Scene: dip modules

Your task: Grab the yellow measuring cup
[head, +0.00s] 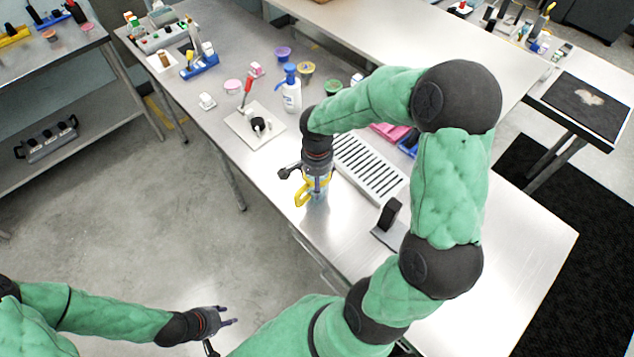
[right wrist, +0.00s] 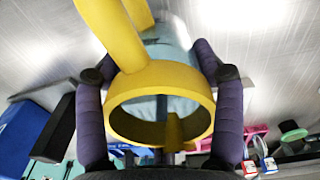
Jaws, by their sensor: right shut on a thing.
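The yellow measuring cup (right wrist: 158,72) shows in the right wrist view as a ring with a handle, between the purple fingers of my right gripper (right wrist: 160,78), which touch it on both sides. In the head view the yellow cup (head: 303,198) shows at the front left edge of the steel table, partly hidden by my right gripper (head: 316,185), which points down. A pale blue thing (right wrist: 172,48) shows behind the cup in the wrist view; I cannot tell whether it is gripped too. My left gripper (head: 222,334) is open and empty, over the floor at lower left.
A white slotted rack (head: 368,167) lies right of the right gripper, with a black block on a stand (head: 389,215) nearer. The table's near right part is clear.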

